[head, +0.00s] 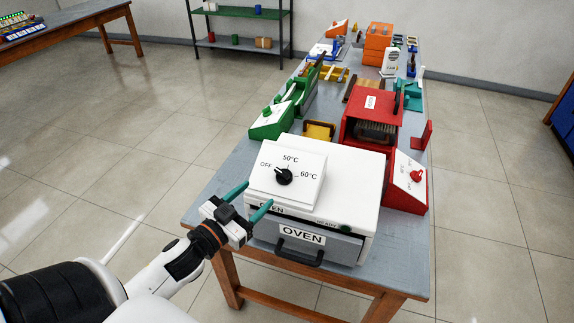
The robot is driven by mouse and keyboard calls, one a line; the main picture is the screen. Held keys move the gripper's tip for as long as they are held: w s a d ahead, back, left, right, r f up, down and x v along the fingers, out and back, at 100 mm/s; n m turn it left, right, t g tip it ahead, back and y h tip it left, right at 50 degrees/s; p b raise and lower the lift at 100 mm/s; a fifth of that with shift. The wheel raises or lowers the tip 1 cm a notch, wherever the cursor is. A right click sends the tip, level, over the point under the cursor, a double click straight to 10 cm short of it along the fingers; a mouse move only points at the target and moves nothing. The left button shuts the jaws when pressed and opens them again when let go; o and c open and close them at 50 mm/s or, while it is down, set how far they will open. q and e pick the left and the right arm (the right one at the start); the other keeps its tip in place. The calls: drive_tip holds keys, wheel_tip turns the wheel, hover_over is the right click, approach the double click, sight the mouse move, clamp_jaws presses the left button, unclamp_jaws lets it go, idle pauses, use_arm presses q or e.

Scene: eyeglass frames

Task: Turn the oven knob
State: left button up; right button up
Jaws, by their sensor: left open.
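The white oven (345,185) stands at the near end of a long grey-topped table. Its black knob (284,176) is on the white sloped panel on the oven's left part, among the marks OFF, 50°C and 60°C. The exact direction of the knob's pointer is hard to tell. My left gripper (248,201) is open, with two teal fingers apart and nothing between them. It is in front and to the left of the panel, apart from the knob. My right gripper does not show.
The oven's front drawer with a dark handle (299,252) faces the near edge. A red machine (372,118) stands behind the oven, a red box with a dial (408,182) to its right, and a green device (272,120) behind left. The floor left of the table is clear.

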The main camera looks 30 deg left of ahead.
sight(280, 174)
use_arm(q)
drive_tip(key=w, duration=0.3)
drive_tip(key=w+p, duration=0.1)
drive_tip(key=w, duration=0.3)
drive_tip(key=w+p, duration=0.1)
drive_tip(key=w, duration=0.3)
drive_tip(key=shift+w+d+f, duration=0.1)
drive_tip(key=shift+d, duration=0.3)
drive_tip(key=c, duration=1)
